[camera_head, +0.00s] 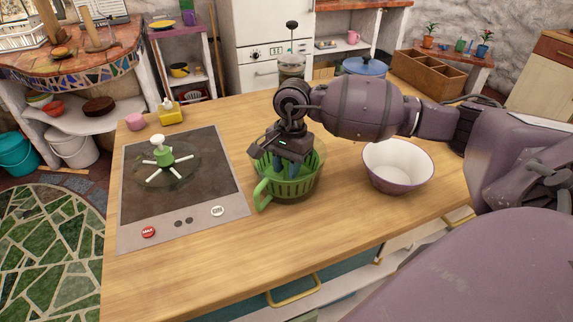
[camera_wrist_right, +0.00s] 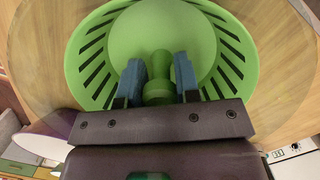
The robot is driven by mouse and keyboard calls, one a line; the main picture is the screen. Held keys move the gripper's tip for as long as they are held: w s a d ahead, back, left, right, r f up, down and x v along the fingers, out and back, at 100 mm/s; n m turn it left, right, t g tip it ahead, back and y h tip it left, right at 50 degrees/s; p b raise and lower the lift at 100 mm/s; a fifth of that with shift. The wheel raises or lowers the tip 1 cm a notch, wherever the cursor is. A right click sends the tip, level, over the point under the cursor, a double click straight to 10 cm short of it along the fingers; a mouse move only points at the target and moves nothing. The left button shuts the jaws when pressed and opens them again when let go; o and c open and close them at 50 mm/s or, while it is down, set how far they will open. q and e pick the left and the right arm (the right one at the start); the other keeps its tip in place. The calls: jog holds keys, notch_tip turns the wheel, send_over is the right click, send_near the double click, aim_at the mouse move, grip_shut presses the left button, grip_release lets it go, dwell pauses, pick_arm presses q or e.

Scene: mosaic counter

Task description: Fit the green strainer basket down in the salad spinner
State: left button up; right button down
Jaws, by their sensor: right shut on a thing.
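The green strainer basket (camera_head: 292,187), slotted around its side, is in the middle of the wooden counter. The salad spinner's clear bowl (camera_head: 322,170) shows around it, and a green handle (camera_head: 262,196) sticks out at the front left. My right gripper (camera_head: 289,165) reaches down into the basket from above. In the right wrist view its blue fingertips (camera_wrist_right: 158,84) are shut on the green post (camera_wrist_right: 159,70) at the basket's middle. The basket (camera_wrist_right: 85,55) lies inside the clear rim there. How deep the basket sits is hard to tell. My left gripper is not in view.
A clear lid with a green hub and white knob (camera_head: 160,155) lies on the grey panel (camera_head: 190,220) at left. A purple-and-white bowl (camera_head: 398,165) stands close on the right. A yellow dispenser (camera_head: 171,115) and pink cup (camera_head: 135,121) are behind. The front counter is clear.

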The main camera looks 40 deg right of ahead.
jog(key=shift+f, duration=0.2)
jog(key=c, duration=0.8)
grip_release()
jog(key=shift+o, duration=0.2)
jog(key=shift+r, duration=0.1)
jog(key=r, duration=0.3)
jog(key=d+r, duration=0.1)
jog(key=r, duration=0.6)
jog(key=shift+w+d+r, duration=0.25)
jog(key=shift+w, duration=0.05)
